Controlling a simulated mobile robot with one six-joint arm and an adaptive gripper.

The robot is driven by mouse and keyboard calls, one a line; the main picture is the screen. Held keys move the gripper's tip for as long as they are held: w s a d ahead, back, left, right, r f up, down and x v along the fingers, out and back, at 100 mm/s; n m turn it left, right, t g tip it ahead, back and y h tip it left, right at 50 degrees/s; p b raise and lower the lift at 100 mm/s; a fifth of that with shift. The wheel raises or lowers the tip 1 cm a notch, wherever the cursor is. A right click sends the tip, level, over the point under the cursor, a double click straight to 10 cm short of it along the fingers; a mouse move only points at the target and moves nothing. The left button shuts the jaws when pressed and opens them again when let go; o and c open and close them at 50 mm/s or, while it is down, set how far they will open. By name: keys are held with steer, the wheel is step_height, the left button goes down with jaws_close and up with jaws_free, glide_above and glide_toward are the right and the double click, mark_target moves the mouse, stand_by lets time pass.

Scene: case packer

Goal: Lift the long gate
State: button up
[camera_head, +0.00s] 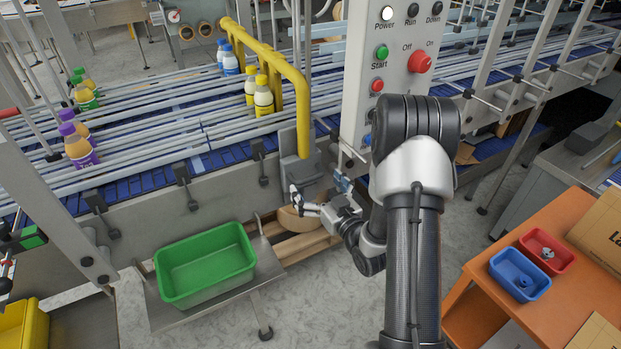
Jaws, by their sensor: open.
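The long gate appears to be the yellow tubular bar (265,50) that spans the conveyor. Its near end bends down to a grey bracket (297,165) at the conveyor's near side. Yellow bottles (263,98) stand on the belt close beside it. My gripper (295,200) is open and empty, just below the bar's lower end and in front of the bracket. It looks apart from the yellow bar, though its exact distance from the bracket is hard to tell.
A control panel (395,50) with buttons stands right of the gate, partly behind my arm. A green bin (205,265) sits on a shelf at lower left. Purple-capped bottles (78,150) stand on the left belt. An orange table (535,290) with small bins is at right.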

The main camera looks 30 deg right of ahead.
mark_target(312, 179)
steer(key=shift+w, duration=1.55)
steer(key=c, duration=1.3)
steer(key=shift+r, duration=0.1)
steer(key=shift+c, duration=0.3)
